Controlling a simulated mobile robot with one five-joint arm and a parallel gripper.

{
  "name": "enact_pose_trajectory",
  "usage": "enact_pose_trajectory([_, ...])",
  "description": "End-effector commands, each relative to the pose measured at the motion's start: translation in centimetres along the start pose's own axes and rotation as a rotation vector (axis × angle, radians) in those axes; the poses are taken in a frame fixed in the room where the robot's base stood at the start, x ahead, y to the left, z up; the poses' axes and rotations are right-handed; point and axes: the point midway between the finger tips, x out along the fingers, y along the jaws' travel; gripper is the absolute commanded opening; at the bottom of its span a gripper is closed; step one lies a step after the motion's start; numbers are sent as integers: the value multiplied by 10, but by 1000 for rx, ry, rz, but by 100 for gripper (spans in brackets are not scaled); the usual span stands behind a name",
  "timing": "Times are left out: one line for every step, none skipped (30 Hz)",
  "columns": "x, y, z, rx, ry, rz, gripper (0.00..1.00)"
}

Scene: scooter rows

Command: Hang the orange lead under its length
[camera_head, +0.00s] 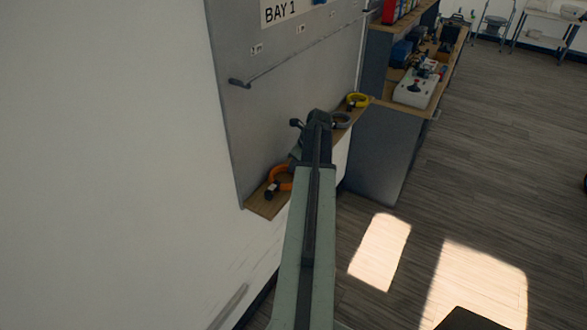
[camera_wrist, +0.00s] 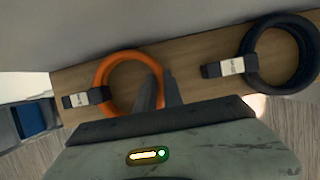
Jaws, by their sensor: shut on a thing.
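The orange lead (camera_head: 274,169) is a coil with a black and pale tag, at the near end of a narrow wooden shelf under the board. In the wrist view the orange lead (camera_wrist: 118,58) lies flat on the wood, its tag (camera_wrist: 78,100) to the left. My gripper (camera_wrist: 162,82) is shut on the right side of the coil, with a finger on each side of the cord. In the head view my arm hides most of the gripper. The grey board (camera_head: 290,110) bears a "BAY 1" sign, a rail (camera_head: 300,58) and small labels too small to read.
A dark coil (camera_wrist: 252,40) with a tag lies to the right of the orange one in the wrist view. A grey coil (camera_head: 343,121) and a yellow coil (camera_head: 357,99) lie farther along the shelf. A cluttered workbench (camera_head: 415,88) stands beyond. The floor to the right is open.

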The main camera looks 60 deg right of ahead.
Motion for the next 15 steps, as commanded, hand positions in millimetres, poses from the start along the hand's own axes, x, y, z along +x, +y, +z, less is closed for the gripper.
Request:
enact_pose_trajectory([0,0,0,0,0,0,0])
enact_pose_trajectory([2,0,-1,0,0,0,0])
enact_pose_trajectory([3,0,-2,0,0,0,0])
enact_pose_trajectory([4,0,-2,0,0,0,0])
enact_pose_trajectory([4,0,-2,0,0,0,14])
enact_pose_trajectory([3,0,-2,0,0,0,25])
enact_pose_trajectory([3,0,-2,0,0,0,33])
enact_pose_trajectory([3,0,-2,0,0,0,33])
enact_pose_trajectory([3,0,-2,0,0,0,33])
enact_pose_trajectory([3,0,-2,0,0,0,33])
enact_pose_trajectory([3,0,-2,0,0,0,33])
enact_pose_trajectory([3,0,-2,0,0,0,33])
enact_pose_trajectory([3,0,-2,0,0,0,33])
enact_pose_trajectory([3,0,-2,0,0,0,33])
enact_pose_trajectory([3,0,-2,0,0,0,33])
